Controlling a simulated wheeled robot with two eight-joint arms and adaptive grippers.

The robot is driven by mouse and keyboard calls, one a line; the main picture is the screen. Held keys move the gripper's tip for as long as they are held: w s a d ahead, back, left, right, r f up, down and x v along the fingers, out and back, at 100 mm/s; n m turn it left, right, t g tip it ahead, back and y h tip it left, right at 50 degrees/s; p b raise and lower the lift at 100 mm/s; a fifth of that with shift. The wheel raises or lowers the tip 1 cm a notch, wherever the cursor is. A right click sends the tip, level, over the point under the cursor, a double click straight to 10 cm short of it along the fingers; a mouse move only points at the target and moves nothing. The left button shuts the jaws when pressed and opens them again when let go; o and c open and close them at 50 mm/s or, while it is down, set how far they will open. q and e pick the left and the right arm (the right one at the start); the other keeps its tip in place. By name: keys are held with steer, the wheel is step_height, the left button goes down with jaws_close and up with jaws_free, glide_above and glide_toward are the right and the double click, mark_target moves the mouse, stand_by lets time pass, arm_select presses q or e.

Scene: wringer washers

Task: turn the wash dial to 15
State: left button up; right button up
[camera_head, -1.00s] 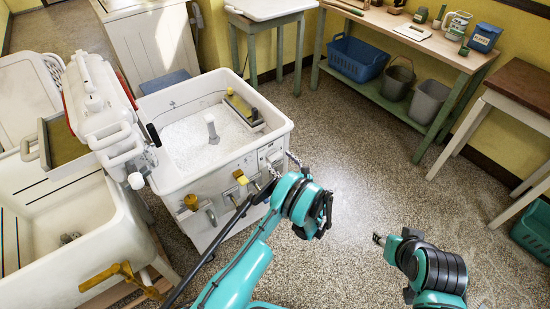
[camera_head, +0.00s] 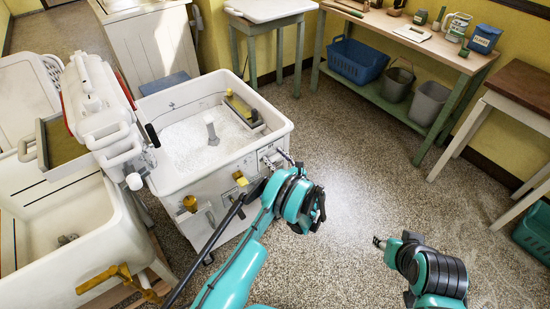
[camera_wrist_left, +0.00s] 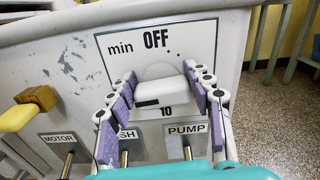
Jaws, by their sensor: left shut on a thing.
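The white wash dial (camera_wrist_left: 160,92) is on the washer's front panel in the left wrist view, on a plate marked "min", "OFF" and "10". The 10 shows just below the knob; no 15 is readable. My left gripper (camera_wrist_left: 160,75) has its purple-padded fingers on either side of the dial's knob and is shut on it. In the head view my left gripper (camera_head: 284,160) is at the right end of the washer's front, where the arm partly hides the panel. My right gripper (camera_head: 379,242) is away from the washer, over the floor; its jaws are unclear.
The white washer (camera_head: 222,172) holds suds and an agitator. Below the dial are levers labelled PUMP (camera_wrist_left: 187,150) and MOTOR (camera_wrist_left: 68,160); another label is partly covered. A yellow-handled lever (camera_wrist_left: 30,108) sticks out at left. The floor (camera_head: 350,180) to the right is clear.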

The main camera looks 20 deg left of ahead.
arm_select(q)
steer(key=shift+m, duration=0.6)
steer(key=o, duration=1.2)
steer(key=shift+w, duration=0.1)
steer(key=shift+c, duration=0.2)
steer(key=shift+d, duration=0.1)
steer(key=v, duration=1.2)
